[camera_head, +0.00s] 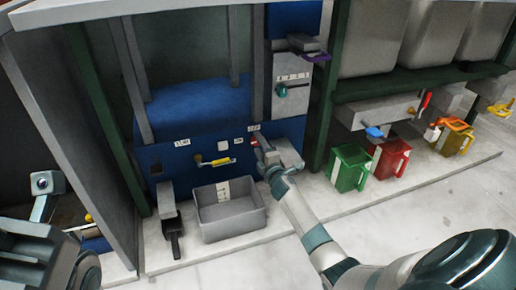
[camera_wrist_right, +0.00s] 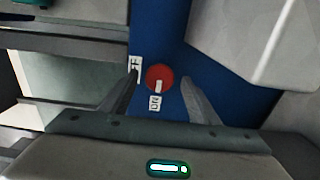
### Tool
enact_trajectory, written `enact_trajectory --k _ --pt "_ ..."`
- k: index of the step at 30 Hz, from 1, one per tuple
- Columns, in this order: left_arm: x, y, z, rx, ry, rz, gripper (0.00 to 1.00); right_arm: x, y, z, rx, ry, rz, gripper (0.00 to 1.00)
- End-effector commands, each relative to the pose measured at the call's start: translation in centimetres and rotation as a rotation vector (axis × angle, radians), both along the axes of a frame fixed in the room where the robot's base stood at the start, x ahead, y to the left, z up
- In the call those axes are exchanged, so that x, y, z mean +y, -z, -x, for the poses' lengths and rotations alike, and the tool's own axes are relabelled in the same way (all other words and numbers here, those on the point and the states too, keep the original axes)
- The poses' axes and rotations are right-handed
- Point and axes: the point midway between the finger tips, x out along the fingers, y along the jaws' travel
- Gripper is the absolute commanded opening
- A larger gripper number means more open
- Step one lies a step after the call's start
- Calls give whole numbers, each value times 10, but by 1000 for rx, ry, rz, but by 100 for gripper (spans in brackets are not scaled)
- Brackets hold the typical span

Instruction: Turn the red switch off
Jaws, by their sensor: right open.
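The red switch (camera_wrist_right: 159,78) is a round red knob on a blue panel (camera_wrist_right: 208,115), with a white mark pointing toward the ON label (camera_wrist_right: 154,103). The OFF label (camera_wrist_right: 136,66) is to its left in the wrist view. My right gripper (camera_wrist_right: 160,75) is open, with one finger on each side of the knob; I cannot tell whether they touch it. In the head view the right gripper (camera_head: 260,147) is at the panel and partly hides the red switch (camera_head: 254,142). Part of my left arm shows at the lower left; its jaws cannot be made out.
A yellow-handled lever (camera_head: 218,162) is on the panel left of the switch. A grey open bin (camera_head: 232,221) stands below. Green (camera_head: 348,169) and red (camera_head: 390,158) containers stand to the right, under a shelf. Grey floor in front is clear.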

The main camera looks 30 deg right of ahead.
Motion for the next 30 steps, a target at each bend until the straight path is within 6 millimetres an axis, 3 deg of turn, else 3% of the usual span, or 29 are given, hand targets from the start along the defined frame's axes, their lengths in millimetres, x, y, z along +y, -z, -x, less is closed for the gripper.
enact_trajectory --k 14,20,30 --pt "1 0 5 -19 11 9 31 -3 0 -11 0 0 0 55" --pt "1 0 5 -19 11 10 31 -3 0 -10 0 0 0 15" --pt "1 -1 5 -19 10 9 31 -3 0 -10 -5 1 -24 15"
